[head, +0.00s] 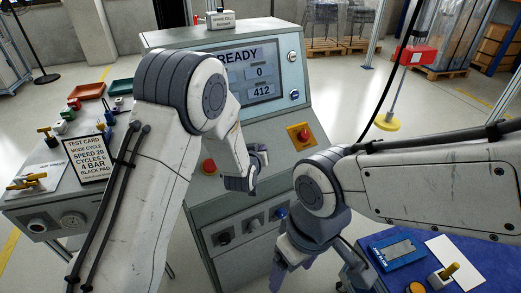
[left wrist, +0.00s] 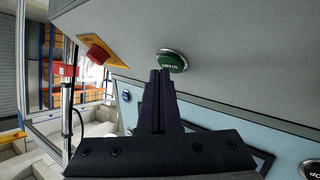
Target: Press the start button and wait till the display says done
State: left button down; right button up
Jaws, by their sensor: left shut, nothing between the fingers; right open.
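The display (head: 248,74) on the console reads READY, with 0 and 412 below it. The green start button (left wrist: 172,61) shows in the left wrist view; in the head view it is hidden by my left gripper. My left gripper (head: 258,167) is shut and empty over the console's sloped panel. In the left wrist view its fingertips (left wrist: 161,73) are right by the button's lower edge; I cannot tell whether they touch it. My right gripper (head: 289,272) is open and empty, pointing down in front of the console.
A red button (head: 208,166) is left of my left gripper. A red emergency stop on a yellow plate (head: 300,136) is to the right. A test card (head: 88,157) stands on the left bench. A blue table (head: 465,245) with small items is at lower right.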

pick_arm(q)
jog(key=shift+w+a+f+b, duration=0.1)
jog(key=shift+w+f+b, duration=0.05)
jog(key=shift+f+b, duration=0.15)
jog(key=shift+r, duration=0.1)
dwell(0.5)
jog(key=shift+s+d+r+p, duration=0.2)
jog(key=shift+s+r+p, duration=0.2)
jog(key=shift+r, duration=0.2)
jog(key=shift+r, duration=0.1)
jog(key=s+r+p, duration=0.1)
jog(key=r, duration=0.1)
jog(key=s+d+r+p, duration=0.1)
jog(key=r, duration=0.1)
jog(key=shift+s+d+p, duration=0.15)
jog(key=shift+d+p, duration=0.05)
jog(key=shift+p, duration=0.2)
dwell(0.4)
